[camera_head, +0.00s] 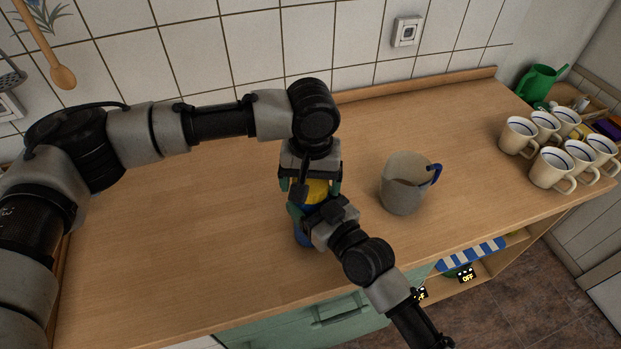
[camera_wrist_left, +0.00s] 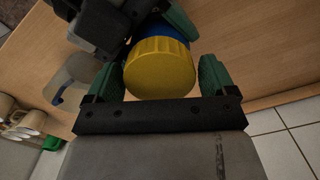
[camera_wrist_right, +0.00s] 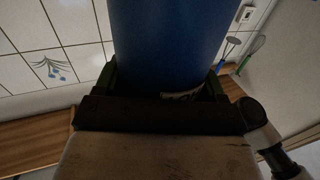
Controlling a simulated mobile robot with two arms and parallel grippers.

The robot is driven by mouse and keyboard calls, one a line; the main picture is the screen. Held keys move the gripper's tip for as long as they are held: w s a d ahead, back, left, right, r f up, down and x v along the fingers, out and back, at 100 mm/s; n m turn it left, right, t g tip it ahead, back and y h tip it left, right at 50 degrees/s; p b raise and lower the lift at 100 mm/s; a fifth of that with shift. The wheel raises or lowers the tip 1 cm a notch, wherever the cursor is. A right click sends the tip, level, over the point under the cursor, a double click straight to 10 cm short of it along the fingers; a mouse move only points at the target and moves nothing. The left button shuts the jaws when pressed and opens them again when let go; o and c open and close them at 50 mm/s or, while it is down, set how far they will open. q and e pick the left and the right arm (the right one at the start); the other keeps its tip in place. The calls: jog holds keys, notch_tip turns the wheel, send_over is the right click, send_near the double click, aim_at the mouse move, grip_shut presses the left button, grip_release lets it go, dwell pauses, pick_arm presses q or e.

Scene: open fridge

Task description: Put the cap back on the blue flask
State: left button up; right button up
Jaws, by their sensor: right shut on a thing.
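The blue flask (camera_head: 302,236) stands out over the counter, mostly hidden by my grippers in the head view. My right gripper (camera_head: 311,218) is shut around its body, and the blue side fills the middle of the right wrist view (camera_wrist_right: 170,40). The yellow cap (camera_head: 317,191) is at the top end of the flask; whether it is seated or just resting cannot be told. My left gripper (camera_head: 310,185) comes from above with its green fingers on either side of the cap (camera_wrist_left: 160,70). The fingers look open, with narrow gaps beside the cap.
A grey mug (camera_head: 405,188) with a blue handle stands right of the grippers. Several cream cups (camera_head: 552,168) and a green watering can (camera_head: 537,82) are at the far right. The left of the wooden counter (camera_head: 170,240) is clear. A tiled wall is behind.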

pick_arm(q)
jog(key=shift+o, duration=0.7)
jog(key=shift+r, duration=0.15)
jog(key=shift+r, duration=2.15)
jog(key=shift+o, duration=0.4)
notch_tip(320, 180, up, 12)
